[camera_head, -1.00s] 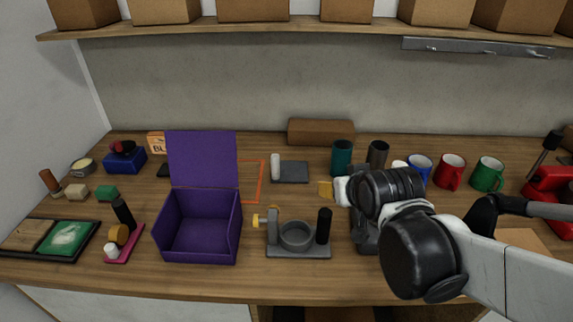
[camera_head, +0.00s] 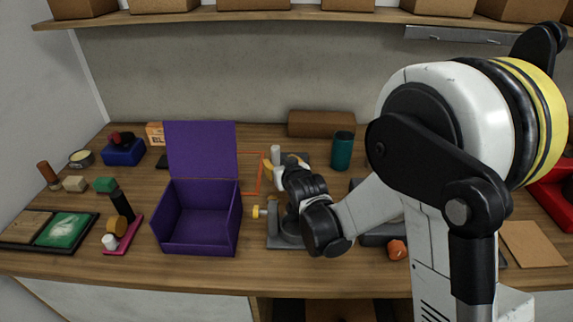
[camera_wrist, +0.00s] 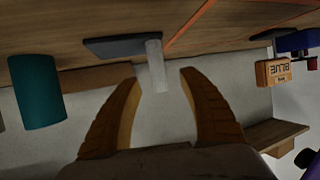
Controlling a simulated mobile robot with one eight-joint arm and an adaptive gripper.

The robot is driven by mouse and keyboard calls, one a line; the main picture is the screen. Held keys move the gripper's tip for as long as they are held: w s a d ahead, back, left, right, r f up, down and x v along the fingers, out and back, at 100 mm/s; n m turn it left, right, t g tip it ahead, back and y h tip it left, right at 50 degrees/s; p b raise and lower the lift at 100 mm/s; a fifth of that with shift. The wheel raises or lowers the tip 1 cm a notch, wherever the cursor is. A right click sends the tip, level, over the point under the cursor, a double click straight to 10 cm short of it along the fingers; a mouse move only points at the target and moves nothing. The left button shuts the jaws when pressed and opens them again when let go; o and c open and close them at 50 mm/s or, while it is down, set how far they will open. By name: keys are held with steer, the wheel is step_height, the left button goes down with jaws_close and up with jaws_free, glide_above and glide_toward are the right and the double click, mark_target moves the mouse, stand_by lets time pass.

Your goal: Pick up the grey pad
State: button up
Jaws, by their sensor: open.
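A flat dark grey slab (camera_head: 295,158) lies at the back middle of the bench, partly hidden by my wrist. A pale grey upright post (camera_head: 275,153) stands at its left end. I cannot tell which of the two is called the grey pad. The wrist view shows the slab (camera_wrist: 118,46) and the post (camera_wrist: 156,66) upside down. My gripper (camera_head: 270,167) is in front of the post; in the wrist view its tan fingers (camera_wrist: 158,78) are open. The post's top appears between the fingertips, with a gap on each side.
An open purple box (camera_head: 197,215) stands to the left, its lid upright. An orange frame (camera_head: 259,174) lies beside the slab. A teal cup (camera_head: 342,152) stands to the right, and a brown block (camera_head: 320,124) behind. My arm hides much of the right side.

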mark_target(277, 158)
steer(key=b+x, duration=0.1)
steer(key=x, duration=0.2)
steer(key=b+x, duration=0.1)
steer(key=x, duration=0.2)
steer(key=shift+d+r, duration=0.1)
steer(key=shift+d, duration=0.15)
steer(key=c, duration=1)
steer(key=shift+c, duration=0.2)
